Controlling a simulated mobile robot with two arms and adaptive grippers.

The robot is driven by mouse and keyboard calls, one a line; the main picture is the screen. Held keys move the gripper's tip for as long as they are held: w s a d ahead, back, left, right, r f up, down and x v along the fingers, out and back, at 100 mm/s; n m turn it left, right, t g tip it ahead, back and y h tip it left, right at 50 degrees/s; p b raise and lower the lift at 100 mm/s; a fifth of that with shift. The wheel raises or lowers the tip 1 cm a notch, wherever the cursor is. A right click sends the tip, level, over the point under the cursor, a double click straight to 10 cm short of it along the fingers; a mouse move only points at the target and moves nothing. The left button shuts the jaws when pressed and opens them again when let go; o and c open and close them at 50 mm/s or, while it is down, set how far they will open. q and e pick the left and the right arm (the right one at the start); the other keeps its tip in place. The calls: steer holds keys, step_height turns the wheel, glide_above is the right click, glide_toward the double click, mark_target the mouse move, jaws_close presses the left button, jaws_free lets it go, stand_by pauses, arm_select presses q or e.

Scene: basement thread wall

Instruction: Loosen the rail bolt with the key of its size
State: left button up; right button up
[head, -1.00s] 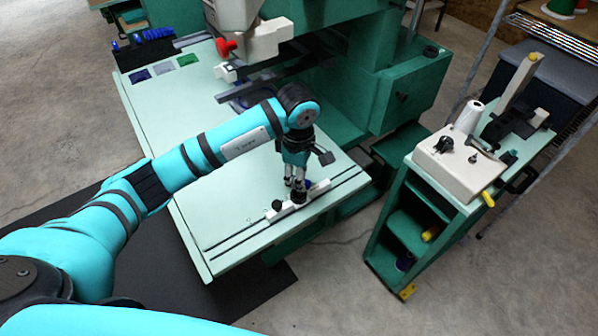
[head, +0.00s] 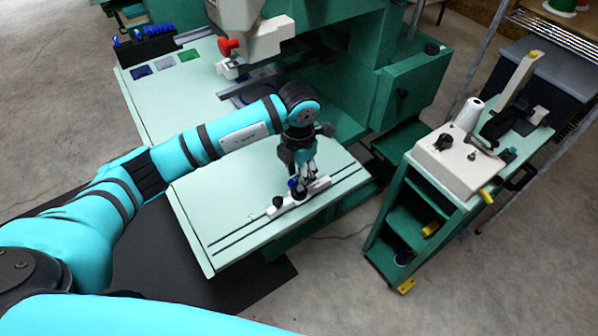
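The white rail (head: 316,187) lies slantwise near the front edge of the pale green table. A dark round knob or bolt head (head: 277,202) shows at its left end. My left gripper (head: 299,183) points down over the middle of the rail. Its fingers look closed on a small blue-handled key (head: 293,184), whose lower end meets the rail. The bolt under it is hidden by the fingers and key. More blue-handled keys (head: 150,31) stand in a dark rack (head: 146,50) at the table's far left corner. My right gripper is out of view.
The green machine with a red knob (head: 228,45) stands behind the table (head: 215,205). Three coloured patches (head: 164,68) lie by the rack. A green cart (head: 408,222) with a cream device (head: 459,165) stands at right. The table's left front is clear.

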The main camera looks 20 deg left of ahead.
arm_select(q)
steer(key=shift+o, duration=0.7)
steer(key=shift+d, duration=0.1)
